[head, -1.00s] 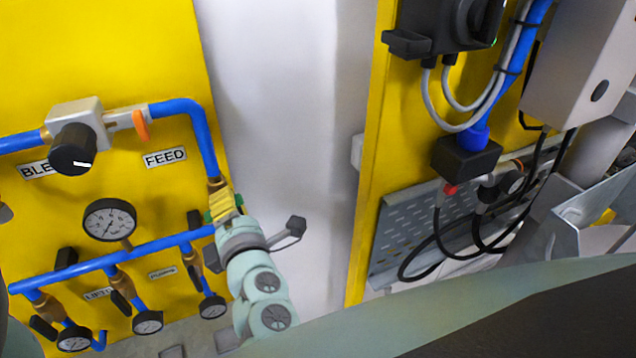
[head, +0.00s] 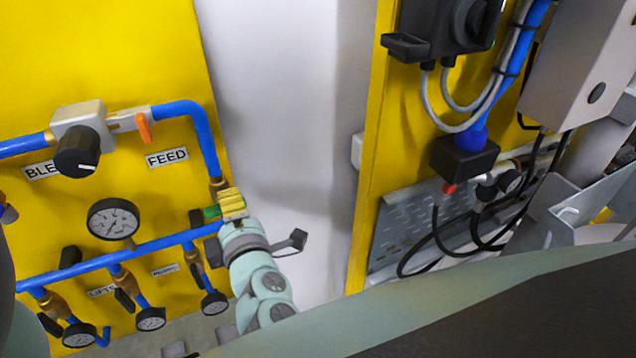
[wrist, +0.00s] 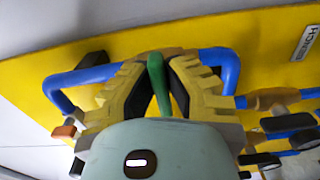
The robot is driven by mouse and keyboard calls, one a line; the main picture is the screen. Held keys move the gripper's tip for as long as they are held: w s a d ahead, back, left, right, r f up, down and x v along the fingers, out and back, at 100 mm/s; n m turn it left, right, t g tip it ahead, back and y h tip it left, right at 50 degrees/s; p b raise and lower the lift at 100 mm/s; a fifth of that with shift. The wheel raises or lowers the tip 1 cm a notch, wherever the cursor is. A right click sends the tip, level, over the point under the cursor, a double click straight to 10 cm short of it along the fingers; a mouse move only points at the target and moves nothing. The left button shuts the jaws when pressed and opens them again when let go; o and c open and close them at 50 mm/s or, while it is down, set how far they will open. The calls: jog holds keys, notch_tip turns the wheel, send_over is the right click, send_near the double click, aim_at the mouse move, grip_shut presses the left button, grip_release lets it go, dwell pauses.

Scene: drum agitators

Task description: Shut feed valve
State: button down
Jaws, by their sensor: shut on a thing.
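My gripper (head: 231,203) is at the right edge of the yellow panel, by the vertical blue pipe with a brass fitting. A green handle (head: 211,212) sticks out to its left. In the wrist view the green handle (wrist: 158,84) stands between the yellow fingers, and my gripper (wrist: 157,80) is shut on it. The valve body behind it is mostly hidden. The FEED label (head: 167,158) is on the panel, left of the pipe and below an orange lever (head: 144,127). I cannot tell whether the valve is open or shut.
A grey box with a black knob (head: 77,151) and several gauges, one large (head: 112,219), sit left of my gripper. A blue manifold pipe (head: 140,252) runs just below it. A white wall (head: 285,120) is to the right, then a second yellow panel with cables.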

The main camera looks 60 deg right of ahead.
jog(key=shift+f, duration=0.1)
jog(key=c, duration=1)
grip_release()
jog(key=v, duration=1.2)
jog(key=shift+w, duration=0.1)
